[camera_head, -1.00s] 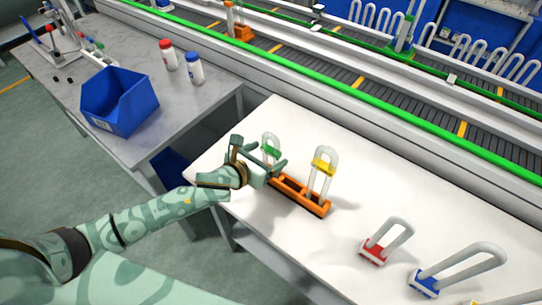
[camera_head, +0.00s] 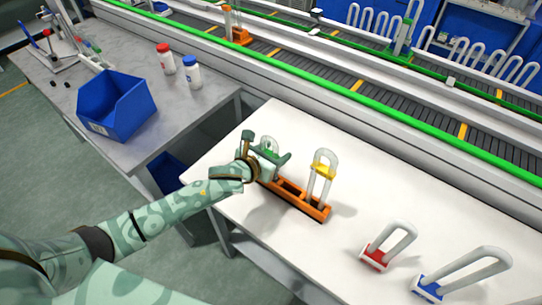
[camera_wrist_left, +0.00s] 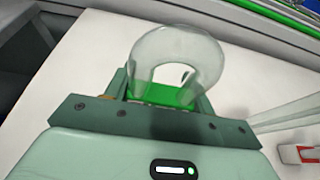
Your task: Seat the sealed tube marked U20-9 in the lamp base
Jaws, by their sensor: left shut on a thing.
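My left gripper (camera_head: 269,158) is shut on the green band (camera_wrist_left: 160,94) of a clear U-shaped tube (camera_wrist_left: 177,50). The tube's rounded top shows above the jaws in the left wrist view. In the head view they are at the far left end of an orange holder (camera_head: 318,211), and my gripper hides the tube's lower ends, so I cannot tell whether they touch it. A second U-shaped tube with a yellow band (camera_head: 323,170) stands upright in the holder's right part. No marking is readable. My right gripper is not in view.
A blue bin (camera_head: 118,108) and two capped bottles (camera_head: 193,73) are on the grey table. A green-railed conveyor (camera_head: 330,95) runs behind.

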